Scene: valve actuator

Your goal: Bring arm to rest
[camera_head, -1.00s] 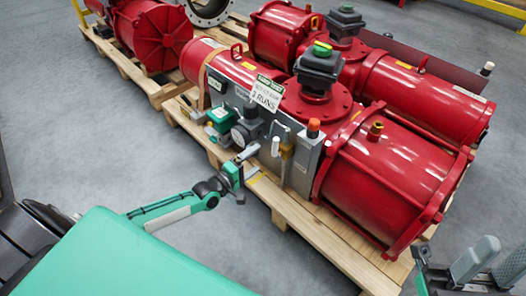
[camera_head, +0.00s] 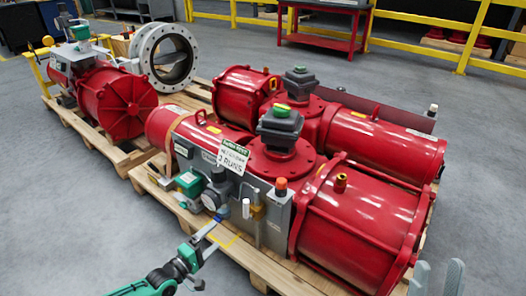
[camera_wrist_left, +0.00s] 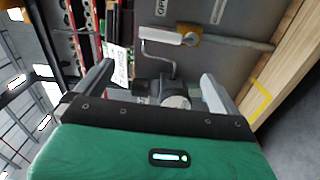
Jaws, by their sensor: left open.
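My left gripper (camera_head: 207,251) is in the lower left of the head view, in front of the red valve actuator (camera_head: 360,218). Its fingers are apart and empty. In the left wrist view its two fingers (camera_wrist_left: 155,84) are spread, with the round gauge (camera_wrist_left: 175,96) of the actuator's panel showing between them. I cannot tell whether a finger touches anything. My right gripper (camera_head: 436,278) shows only as two grey fingertips at the bottom right edge, apart with a gap between them. The rest of it is cut off.
The actuator lies on a wooden pallet (camera_head: 262,263), with a sign (camera_head: 233,157) on its panel. Another red actuator (camera_head: 116,103) and a flanged ring (camera_head: 168,57) stand on a pallet at the left. A yellow railing (camera_head: 410,49) runs behind. Grey floor is clear at the left.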

